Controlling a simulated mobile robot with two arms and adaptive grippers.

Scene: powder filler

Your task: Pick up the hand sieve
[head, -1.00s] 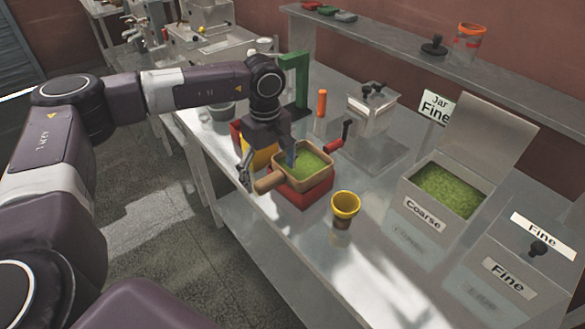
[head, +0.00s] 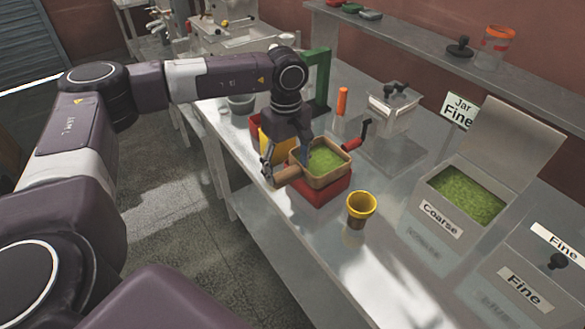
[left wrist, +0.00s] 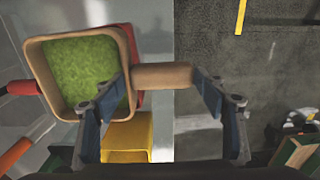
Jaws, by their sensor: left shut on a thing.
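The hand sieve (head: 328,160) is a square tan wooden frame full of green powder, with a round handle (head: 287,176) pointing left. It sits level on a red box-like base (head: 321,189) on the metal table. My left gripper (head: 287,165) is over the handle from above. In the left wrist view, the sieve (left wrist: 80,72) is at the left and its handle (left wrist: 162,76) lies between the two blue-padded fingers of my left gripper (left wrist: 160,88), one at each end. The gripper is shut on the sieve. My right gripper is not in view.
A yellow cup (head: 361,207) stands in front of the sieve. A yellow bin (head: 275,146) and a green stand (head: 318,80) are behind the gripper. A red-handled crank (head: 356,140) is close on the right. The Coarse box (head: 440,219) is farther right.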

